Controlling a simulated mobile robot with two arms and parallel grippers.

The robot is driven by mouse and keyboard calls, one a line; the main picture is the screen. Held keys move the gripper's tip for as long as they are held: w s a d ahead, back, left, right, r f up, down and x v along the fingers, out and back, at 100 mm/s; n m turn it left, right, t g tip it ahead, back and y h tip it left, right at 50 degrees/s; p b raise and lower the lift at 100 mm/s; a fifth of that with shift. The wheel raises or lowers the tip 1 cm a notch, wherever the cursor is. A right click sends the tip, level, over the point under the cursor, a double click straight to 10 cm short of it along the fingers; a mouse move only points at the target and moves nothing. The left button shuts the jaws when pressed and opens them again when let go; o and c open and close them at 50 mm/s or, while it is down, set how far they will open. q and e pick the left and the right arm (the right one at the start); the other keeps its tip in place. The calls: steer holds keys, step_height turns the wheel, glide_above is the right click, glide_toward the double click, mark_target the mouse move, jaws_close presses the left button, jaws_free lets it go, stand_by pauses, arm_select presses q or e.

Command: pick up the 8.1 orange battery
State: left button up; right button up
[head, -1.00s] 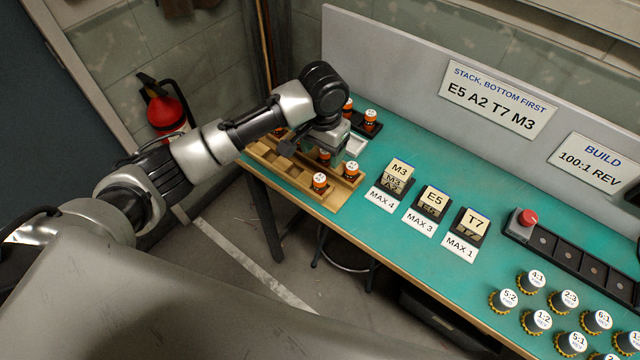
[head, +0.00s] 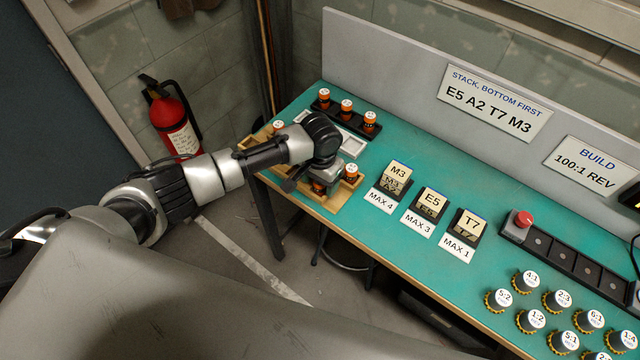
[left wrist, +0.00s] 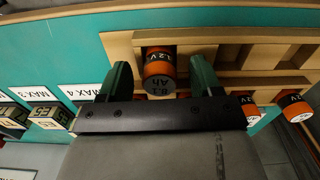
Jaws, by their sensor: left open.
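The 8.1 orange battery (left wrist: 158,72) stands upright in the wooden tray (left wrist: 120,46). It has a dark-looking top with a label that appears to read 8.1 Ah. My left gripper (left wrist: 160,80) is open, with one finger on each side of the battery; I cannot tell whether either finger touches it. In the head view my left gripper (head: 319,186) is low over the tray's front part and hides most of this battery. My right gripper is not in view.
Other orange batteries stand nearby: one at the tray's right (head: 351,172), one at its left (head: 278,127). Several more stand in a black rack (head: 335,116) behind. Labelled block holders (head: 390,183) stand to the right on the teal bench (head: 400,150).

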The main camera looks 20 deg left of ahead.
arm_select(q)
steer(key=c, duration=1)
steer(key=shift+r, duration=0.1)
steer(key=shift+c, duration=0.2)
